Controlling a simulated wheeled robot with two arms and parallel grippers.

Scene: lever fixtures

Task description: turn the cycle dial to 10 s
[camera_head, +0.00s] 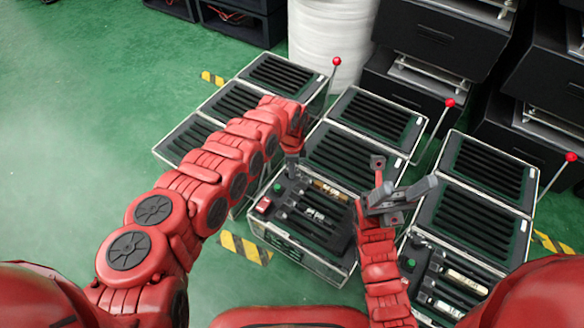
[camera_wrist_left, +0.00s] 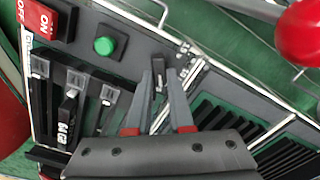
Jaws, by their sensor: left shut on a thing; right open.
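The control box (camera_head: 300,225) in the middle has a sloped panel with a red ON/OFF switch (camera_wrist_left: 48,18) and a green button (camera_wrist_left: 106,46). A small black dial (camera_wrist_left: 158,64) sits right of the green button in the left wrist view. My left gripper (camera_wrist_left: 158,75) is shut on it, one finger on each side; it comes down on the panel's upper left in the head view (camera_head: 291,172). The fingers partly cover the dial, and its setting cannot be read.
Slatted boxes and red-balled levers (camera_head: 336,61) stand behind and on both sides. Another control box (camera_head: 445,285) is at the lower right. Green floor is clear at left.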

